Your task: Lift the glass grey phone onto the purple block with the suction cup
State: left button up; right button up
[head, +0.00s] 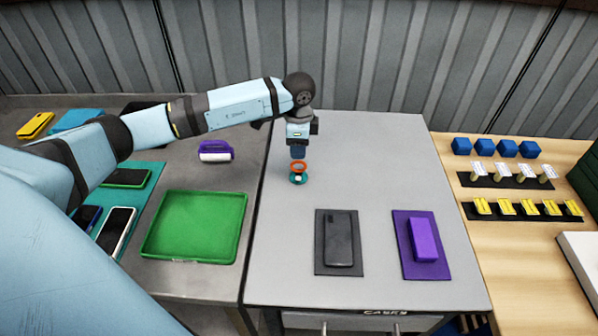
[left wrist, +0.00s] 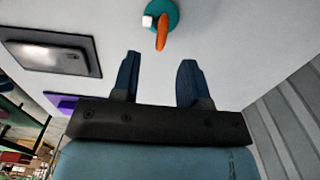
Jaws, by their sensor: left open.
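The grey phone (head: 340,240) lies flat on a dark mat (head: 322,268) near the front of the grey table; it also shows in the left wrist view (left wrist: 50,55). The purple block (head: 424,239) lies on a purple mat (head: 405,262) to the right of the phone. The suction cup (head: 298,177), teal with an orange handle, stands on the table behind the phone; its handle (left wrist: 161,32) shows in the left wrist view. My left gripper (head: 298,153) is open and empty, pointing down above the suction cup, its fingers apart from the handle.
A green tray (head: 152,222), a purple-handled tool (head: 215,151) and several phones on teal mats lie on the left counter. Blue cubes (head: 461,146) and rows of small yellow pieces stand on the wooden table at right. The grey table's middle and back right are clear.

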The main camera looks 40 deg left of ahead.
aim_at(298, 163)
pick_arm(q)
notch_tip(298, 163, down, 7)
jog(key=shift+w+r+p, duration=0.1)
jog(key=shift+r+p, duration=0.1)
jog(key=shift+p, duration=0.35)
grip_shut()
